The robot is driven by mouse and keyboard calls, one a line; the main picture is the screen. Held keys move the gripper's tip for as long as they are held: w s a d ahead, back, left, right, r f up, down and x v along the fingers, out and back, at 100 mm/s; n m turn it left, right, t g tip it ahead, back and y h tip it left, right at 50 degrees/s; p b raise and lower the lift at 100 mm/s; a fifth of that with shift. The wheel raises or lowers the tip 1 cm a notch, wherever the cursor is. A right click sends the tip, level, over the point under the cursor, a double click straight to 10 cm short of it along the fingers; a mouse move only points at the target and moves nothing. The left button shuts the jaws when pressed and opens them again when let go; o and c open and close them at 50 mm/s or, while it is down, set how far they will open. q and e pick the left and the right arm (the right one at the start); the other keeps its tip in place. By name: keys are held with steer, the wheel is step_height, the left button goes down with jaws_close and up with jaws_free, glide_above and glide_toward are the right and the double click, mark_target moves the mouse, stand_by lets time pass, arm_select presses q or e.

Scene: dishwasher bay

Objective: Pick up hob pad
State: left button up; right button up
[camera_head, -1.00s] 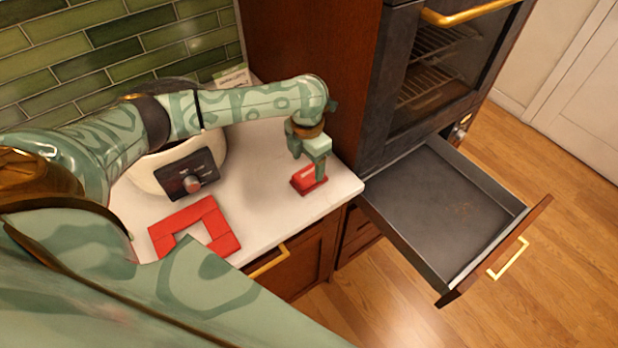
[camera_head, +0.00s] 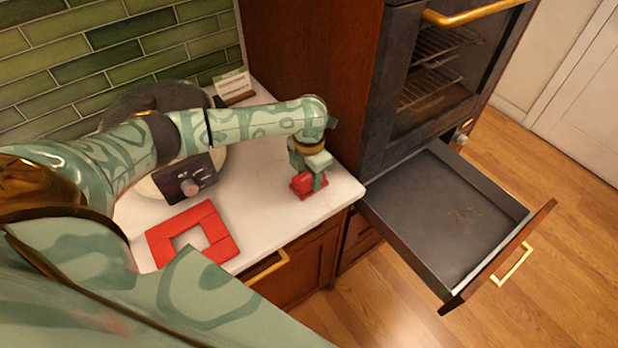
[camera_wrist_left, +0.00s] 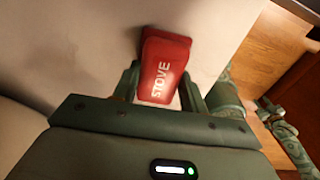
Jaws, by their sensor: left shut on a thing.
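The hob pad (camera_head: 304,186) is a small red block at the right end of the white counter, near its front corner. In the left wrist view the hob pad (camera_wrist_left: 161,72) shows the white word STOVE on its face. My left gripper (camera_head: 311,178) points down over it and is shut on it, with one finger on each side in the wrist view. I cannot tell whether the pad touches the counter or is slightly raised. Its far side is partly hidden by the fingers.
A red square frame (camera_head: 224,249) lies on the counter (camera_head: 262,215). A round appliance with a dark knob panel (camera_head: 190,181) stands behind it, partly covered by my left arm. A small card (camera_head: 232,84) stands at the back. An open, empty drawer (camera_head: 440,215) juts out below the oven (camera_head: 436,75).

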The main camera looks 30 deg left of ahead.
mark_target(310, 176)
arm_select(q)
steer(key=shift+r, duration=0.5)
step_height(310, 176, up, 3)
steer(key=shift+d+f+p, duration=0.1)
steer(key=shift+d+p, duration=0.05)
steer(key=shift+p, duration=0.45)
steer(key=s+d+r+p, duration=0.3)
steer(key=s+d+r, duration=0.2)
steer(key=d+r, duration=0.4)
steer(key=d, duration=0.3)
steer(key=shift+s+d+p, duration=0.25)
steer(key=shift+s+p, duration=0.15)
steer(key=shift+o, duration=0.6)
steer(key=shift+r, duration=0.1)
